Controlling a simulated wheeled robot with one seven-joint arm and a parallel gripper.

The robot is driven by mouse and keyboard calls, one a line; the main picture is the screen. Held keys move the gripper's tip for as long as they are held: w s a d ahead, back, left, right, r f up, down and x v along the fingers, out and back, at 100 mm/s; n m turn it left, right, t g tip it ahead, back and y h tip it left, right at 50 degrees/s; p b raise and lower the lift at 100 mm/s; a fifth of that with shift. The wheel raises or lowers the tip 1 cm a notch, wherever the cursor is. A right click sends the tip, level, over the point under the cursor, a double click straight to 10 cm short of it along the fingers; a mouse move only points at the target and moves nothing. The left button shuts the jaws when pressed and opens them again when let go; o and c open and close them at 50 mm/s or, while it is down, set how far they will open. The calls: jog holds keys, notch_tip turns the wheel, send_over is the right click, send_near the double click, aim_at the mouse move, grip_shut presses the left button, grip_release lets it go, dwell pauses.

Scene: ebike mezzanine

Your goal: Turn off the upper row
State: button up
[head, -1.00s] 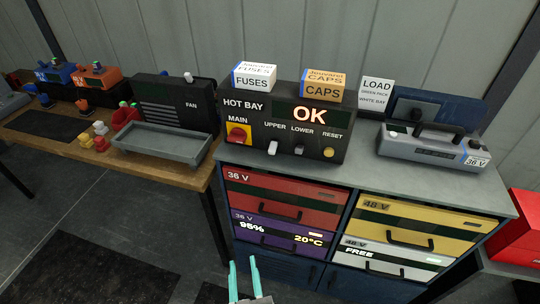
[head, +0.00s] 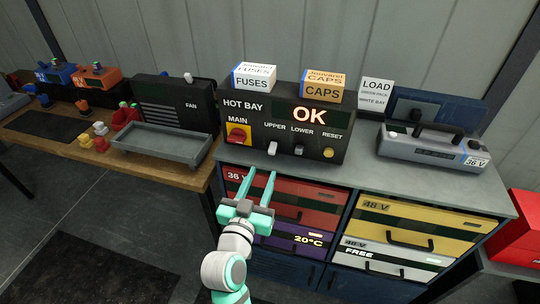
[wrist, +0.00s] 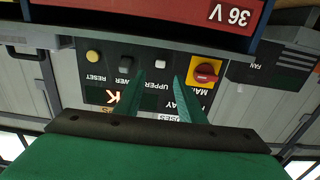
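The upper switch is a white lever (head: 272,148) under the UPPER label on the black HOT BAY panel (head: 240,117). To its right is the grey lower lever (head: 299,149). My gripper (head: 259,173) is open and empty, its two teal fingers pointing up at the panel from in front of the red 36 V drawer. It is below the upper lever and apart from it. In the wrist view, which is upside down, the upper lever (wrist: 160,60) shows above and between the fingertips (wrist: 167,75).
A red MAIN knob (head: 237,134) is left of the upper lever, and a yellow RESET button (head: 328,152) is at the right. The display reads OK. FUSES (head: 252,78) and CAPS (head: 323,86) boxes stand on top. Drawers (head: 300,196) lie below the worktop.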

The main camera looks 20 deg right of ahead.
aim_at(271, 153)
jog(key=x, duration=0.9)
jog(key=shift+w+d, duration=0.15)
jog(key=shift+w, duration=0.05)
jog(key=shift+c, duration=0.6)
